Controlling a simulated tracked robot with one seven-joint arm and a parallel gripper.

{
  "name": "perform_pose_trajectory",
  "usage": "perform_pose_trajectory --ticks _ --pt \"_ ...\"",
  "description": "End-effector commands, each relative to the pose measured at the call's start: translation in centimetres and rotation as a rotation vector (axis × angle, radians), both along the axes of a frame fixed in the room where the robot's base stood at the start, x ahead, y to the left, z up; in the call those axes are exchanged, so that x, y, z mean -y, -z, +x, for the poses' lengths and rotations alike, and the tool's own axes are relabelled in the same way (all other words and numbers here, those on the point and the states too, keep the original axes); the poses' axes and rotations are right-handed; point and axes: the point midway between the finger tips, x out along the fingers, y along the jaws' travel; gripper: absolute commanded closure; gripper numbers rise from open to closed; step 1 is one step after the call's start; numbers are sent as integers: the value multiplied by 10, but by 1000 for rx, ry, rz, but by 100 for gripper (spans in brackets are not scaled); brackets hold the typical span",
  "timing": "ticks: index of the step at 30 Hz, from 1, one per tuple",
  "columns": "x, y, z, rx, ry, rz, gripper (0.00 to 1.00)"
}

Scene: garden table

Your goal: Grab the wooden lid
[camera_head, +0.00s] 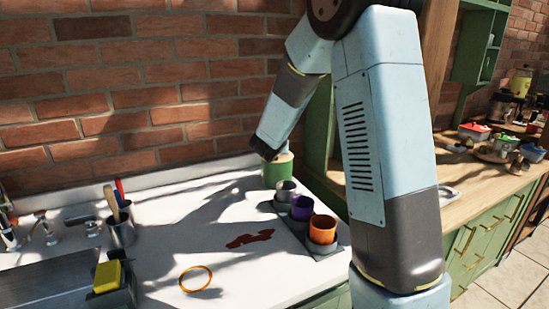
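A green canister (277,174) stands at the back of the white counter, near the brick wall. A pale wooden-looking lid (284,157) shows at its top, partly hidden by my arm's end. My gripper (266,151) is a small dark shape at the end of the arm, pointing down at the lid's left side. It looks very close to the lid, but I cannot tell whether it touches. The fingers are too small and shaded to show whether they are open or shut.
A dark holder (327,251) with grey, purple (301,208) and orange (322,229) cups stands in front of the canister. A red-brown stain (250,239) and an orange ring (196,279) lie on the counter. A utensil cup (120,229) and yellow sponge (107,276) are left.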

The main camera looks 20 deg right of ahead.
Motion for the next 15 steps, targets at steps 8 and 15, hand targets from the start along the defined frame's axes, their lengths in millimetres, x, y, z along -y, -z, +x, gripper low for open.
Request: perform_pose_trajectory --ticks 8,15 --pt "0 0 0 0 0 0 67" --pt "-1 0 0 0 0 -1 90"
